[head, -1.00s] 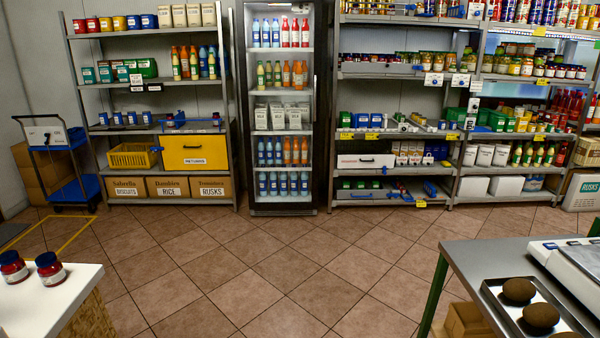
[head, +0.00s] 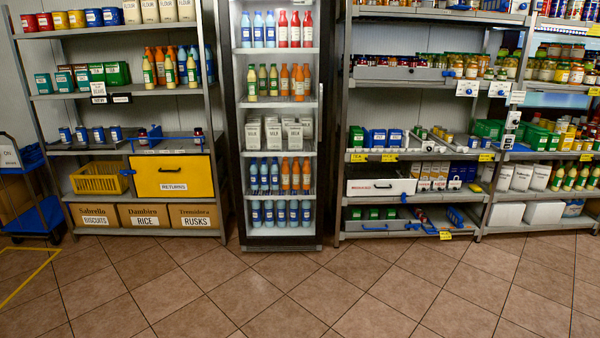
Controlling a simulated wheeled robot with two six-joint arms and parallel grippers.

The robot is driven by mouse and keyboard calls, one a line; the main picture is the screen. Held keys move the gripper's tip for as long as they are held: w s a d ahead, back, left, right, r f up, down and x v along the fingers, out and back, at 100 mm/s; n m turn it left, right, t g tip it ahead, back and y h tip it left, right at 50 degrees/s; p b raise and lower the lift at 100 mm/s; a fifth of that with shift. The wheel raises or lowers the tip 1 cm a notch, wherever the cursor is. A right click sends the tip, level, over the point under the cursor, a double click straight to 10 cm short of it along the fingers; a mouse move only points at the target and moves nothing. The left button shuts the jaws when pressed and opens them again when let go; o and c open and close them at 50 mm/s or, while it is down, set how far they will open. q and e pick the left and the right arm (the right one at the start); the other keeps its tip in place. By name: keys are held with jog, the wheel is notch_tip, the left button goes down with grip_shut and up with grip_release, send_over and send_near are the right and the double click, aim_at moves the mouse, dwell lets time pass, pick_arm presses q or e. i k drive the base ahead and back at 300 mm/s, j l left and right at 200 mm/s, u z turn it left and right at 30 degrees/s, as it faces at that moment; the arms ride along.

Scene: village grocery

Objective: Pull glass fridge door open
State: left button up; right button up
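The glass fridge (head: 279,120) stands upright against the back wall, between two shelf units, a short way across the floor. Its tall glass door has a dark frame (head: 233,140) and looks shut. A vertical bar that may be the handle (head: 319,135) runs along its right side. Bottles and white milk cartons (head: 273,131) show through the glass on several shelves. Neither of my grippers is in view.
Tiled floor (head: 290,290) in front of the fridge is clear. A shelf unit with a yellow returns drawer (head: 173,176) stands left, and stocked shelves with a white drawer (head: 381,187) stand right. A blue trolley (head: 35,215) is at the far left.

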aim_at(224, 5)
jog(key=i+z, duration=0.15)
jog(key=i, duration=0.7)
jog(key=i+j+z, duration=0.15)
jog(key=i, duration=0.7)
